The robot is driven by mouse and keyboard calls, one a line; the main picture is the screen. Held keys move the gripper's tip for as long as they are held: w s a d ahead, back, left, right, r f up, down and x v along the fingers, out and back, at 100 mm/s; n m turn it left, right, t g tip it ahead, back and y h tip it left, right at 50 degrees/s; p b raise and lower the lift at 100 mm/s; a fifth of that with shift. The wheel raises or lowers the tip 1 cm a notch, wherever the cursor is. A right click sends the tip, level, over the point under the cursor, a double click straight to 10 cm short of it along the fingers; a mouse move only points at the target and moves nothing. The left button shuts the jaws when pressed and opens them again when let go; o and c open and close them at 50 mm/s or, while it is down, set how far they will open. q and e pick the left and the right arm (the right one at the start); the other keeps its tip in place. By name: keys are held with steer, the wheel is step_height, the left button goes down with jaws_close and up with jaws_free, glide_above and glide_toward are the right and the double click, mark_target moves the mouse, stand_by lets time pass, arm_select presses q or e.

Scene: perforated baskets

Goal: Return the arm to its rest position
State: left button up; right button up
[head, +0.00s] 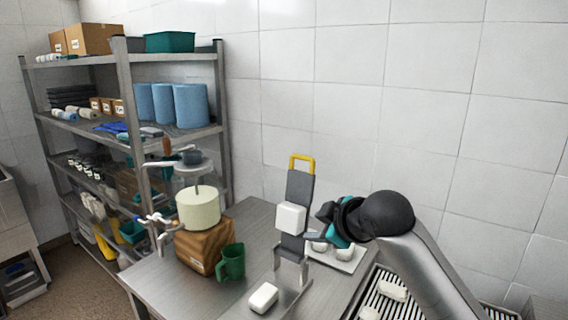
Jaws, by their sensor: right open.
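My right arm comes in from the lower right. Its dark gripper (318,226) is open, beside an upright grey board (297,190) with a yellow handle on top. A white block (290,217) sits against the front of that board, just left of the gripper; I cannot tell whether they touch. The fingers are small and partly hidden by the wrist. My left gripper is not in view.
A white tray (352,262) with small white pieces lies below the gripper. A slatted rack (378,282) is at the lower right. A white block (263,297), green jug (231,262) and wooden block (204,244) stand on the metal table (180,290). Loaded shelves (125,62) stand left.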

steer(key=s+d+f+m+g+h, duration=0.1)
steer(key=s+f+m, duration=0.2)
steer(key=s+f, duration=0.5)
steer(key=s+d+f+m+g, duration=0.1)
steer(key=s+f+m+g, duration=0.1)
steer(key=s+f, duration=0.6)
steer(key=s+d+f+m+g+h, duration=0.1)
steer(key=s+d+f+m+g, duration=0.2)
steer(key=s, duration=0.7)
steer(key=s+d+f+m+h, duration=0.25)
steer(key=s+d+f, duration=0.2)
steer(key=s, duration=0.45)
steer(key=s+f+g+b, duration=0.25)
steer(key=f+b, duration=0.45)
steer(key=f, duration=2.3)
arm_select(q)
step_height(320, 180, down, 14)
steer(key=b, duration=0.6)
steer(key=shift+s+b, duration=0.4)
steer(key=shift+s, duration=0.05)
arm_select(e)
steer(key=s+d+f, duration=0.2)
steer(key=s+f, duration=1.4)
steer(key=f, duration=0.4)
steer(key=shift+d+m+g, duration=0.25)
steer(key=shift+m+g, duration=0.1)
